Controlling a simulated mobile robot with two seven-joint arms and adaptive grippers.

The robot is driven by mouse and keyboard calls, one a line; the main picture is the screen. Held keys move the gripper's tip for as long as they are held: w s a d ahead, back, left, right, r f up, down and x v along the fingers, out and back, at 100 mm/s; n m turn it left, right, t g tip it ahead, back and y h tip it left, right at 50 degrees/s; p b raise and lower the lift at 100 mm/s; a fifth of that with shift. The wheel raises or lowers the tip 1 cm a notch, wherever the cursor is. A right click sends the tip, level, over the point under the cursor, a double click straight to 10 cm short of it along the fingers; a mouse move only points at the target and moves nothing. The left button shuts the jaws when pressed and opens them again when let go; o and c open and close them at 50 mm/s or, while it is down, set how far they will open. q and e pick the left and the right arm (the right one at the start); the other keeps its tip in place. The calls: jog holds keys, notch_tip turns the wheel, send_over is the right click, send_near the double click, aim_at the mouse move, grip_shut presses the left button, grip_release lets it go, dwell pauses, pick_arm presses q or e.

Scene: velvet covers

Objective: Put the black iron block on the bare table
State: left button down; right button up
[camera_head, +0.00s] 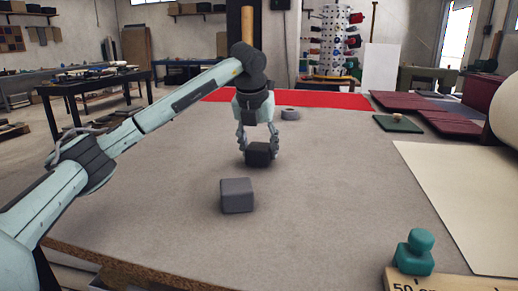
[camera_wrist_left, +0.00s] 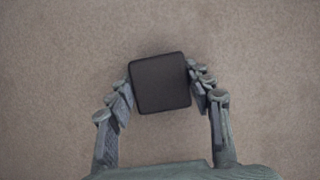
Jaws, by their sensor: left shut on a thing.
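The black iron block (camera_head: 259,155) is between the fingers of my left gripper (camera_head: 258,146), near the middle of the table (camera_head: 330,210). In the left wrist view the block (camera_wrist_left: 160,83) is a dark rounded square, and the fingers of the gripper (camera_wrist_left: 160,88) press on its two sides. The block is at or just above the grey-brown tabletop; I cannot tell whether it touches. My right gripper is not in view.
A grey block (camera_head: 237,196) stands in front of the gripper. Dark red covers (camera_head: 450,122), a green pad (camera_head: 397,123), a cream sheet (camera_head: 455,190) and a teal knobbed piece (camera_head: 415,252) are on the right.

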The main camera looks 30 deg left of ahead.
pick_arm(q)
jog(key=shift+f, duration=0.1)
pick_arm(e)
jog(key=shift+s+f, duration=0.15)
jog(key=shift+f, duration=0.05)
pick_arm(q)
jog(key=c, duration=0.9)
grip_release()
jog(key=shift+f, duration=0.15)
jog(key=shift+o, duration=1.3)
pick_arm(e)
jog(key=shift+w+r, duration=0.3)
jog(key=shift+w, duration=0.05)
pick_arm(q)
jog(key=shift+s+r, duration=0.1)
jog(key=shift+r, duration=0.2)
jog(key=b+v, duration=0.1)
jog(key=v, duration=1)
jog(key=shift+s+r, duration=0.25)
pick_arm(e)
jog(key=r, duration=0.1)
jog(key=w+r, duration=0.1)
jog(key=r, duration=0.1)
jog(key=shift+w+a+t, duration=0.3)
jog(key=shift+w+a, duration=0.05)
